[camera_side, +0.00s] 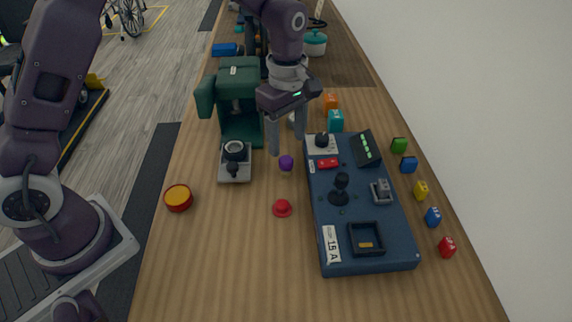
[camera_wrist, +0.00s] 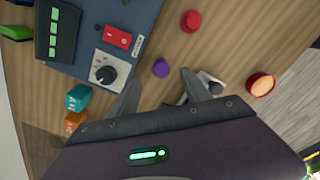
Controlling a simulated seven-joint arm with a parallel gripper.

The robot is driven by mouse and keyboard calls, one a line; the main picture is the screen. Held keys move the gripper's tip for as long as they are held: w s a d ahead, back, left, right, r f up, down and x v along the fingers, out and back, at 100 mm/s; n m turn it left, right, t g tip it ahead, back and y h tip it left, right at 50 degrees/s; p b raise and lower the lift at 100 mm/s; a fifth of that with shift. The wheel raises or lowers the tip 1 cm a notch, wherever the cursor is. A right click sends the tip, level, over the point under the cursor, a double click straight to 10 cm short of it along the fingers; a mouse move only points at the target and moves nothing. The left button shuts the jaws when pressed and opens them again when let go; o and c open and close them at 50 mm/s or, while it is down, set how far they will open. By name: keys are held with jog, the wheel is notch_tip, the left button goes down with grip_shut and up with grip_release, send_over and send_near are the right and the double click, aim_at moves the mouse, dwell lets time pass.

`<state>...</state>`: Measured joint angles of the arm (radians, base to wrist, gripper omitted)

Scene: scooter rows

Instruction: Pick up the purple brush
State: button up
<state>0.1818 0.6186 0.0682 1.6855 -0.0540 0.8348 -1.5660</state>
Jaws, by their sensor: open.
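A small purple object (camera_side: 286,162), which I take for the purple brush, is on the wooden table just left of the blue control panel. Only its rounded purple top shows clearly; bristles cannot be made out. It also shows in the wrist view as a round purple shape (camera_wrist: 160,68), close to the line between my fingertips. My gripper (camera_side: 287,146) points down above and slightly behind it in the side view. Its two fingers (camera_wrist: 160,80) are spread apart with nothing between them, and I see no contact with the purple object.
The blue control panel (camera_side: 330,262) stands close on the right, with a joystick (camera_side: 340,186). A grey device (camera_side: 235,168) and green machine (camera_side: 241,85) stand left. A red knob-like piece (camera_side: 282,208) and orange-topped round container (camera_side: 178,198) lie nearer. Coloured blocks (camera_side: 420,190) line the right.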

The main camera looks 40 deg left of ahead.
aim_at(286, 159)
notch_tip(286, 159, down, 7)
jog(key=shift+a+f, duration=0.1)
jog(key=shift+f, duration=0.05)
grip_shut()
